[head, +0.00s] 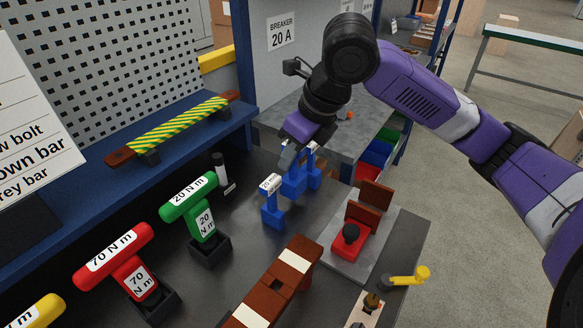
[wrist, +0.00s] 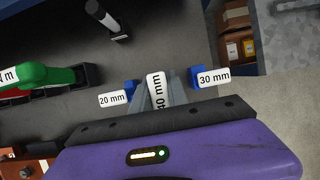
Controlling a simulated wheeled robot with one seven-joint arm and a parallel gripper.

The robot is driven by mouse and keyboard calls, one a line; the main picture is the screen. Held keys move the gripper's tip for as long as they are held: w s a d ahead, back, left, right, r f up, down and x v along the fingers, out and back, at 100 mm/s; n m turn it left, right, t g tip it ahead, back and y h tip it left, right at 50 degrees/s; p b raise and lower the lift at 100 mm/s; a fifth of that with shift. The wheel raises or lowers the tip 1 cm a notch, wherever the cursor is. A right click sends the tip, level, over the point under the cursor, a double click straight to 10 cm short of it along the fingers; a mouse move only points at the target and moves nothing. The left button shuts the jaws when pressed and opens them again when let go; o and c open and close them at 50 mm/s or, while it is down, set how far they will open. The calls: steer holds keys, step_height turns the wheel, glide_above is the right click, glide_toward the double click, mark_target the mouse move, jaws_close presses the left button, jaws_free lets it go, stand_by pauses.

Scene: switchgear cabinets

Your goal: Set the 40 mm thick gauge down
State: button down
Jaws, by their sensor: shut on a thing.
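The 40 mm gauge is between the fingers of my gripper (wrist: 158,106), its white label (wrist: 157,88) facing up in the wrist view. In the head view its blue body (head: 293,186) stands upright under my gripper (head: 290,158). The 20 mm gauge (head: 272,213) stands to its left and nearer; its label (wrist: 112,99) shows in the wrist view. The 30 mm gauge (wrist: 213,77) is on the other side, close by, and shows behind in the head view (head: 314,175). I cannot tell whether the held gauge touches the bench.
A green 20 N m tool (head: 190,197) and a red 70 N m tool (head: 115,256) stand in holders on the left. A grey plate with a red clamp (head: 350,243) lies to the right. A brown bar (head: 277,283) is in front. Dark bench (head: 235,245) is clear around the gauges' near side.

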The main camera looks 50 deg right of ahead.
mark_target(290, 171)
steer(key=shift+f, duration=1.7)
steer(key=shift+f, duration=0.2)
steer(key=c, duration=1.3)
jaws_free()
steer(key=shift+r, duration=0.15)
steer(key=v, duration=1.2)
steer(key=shift+r+p, duration=0.15)
steer(key=shift+p, duration=0.2)
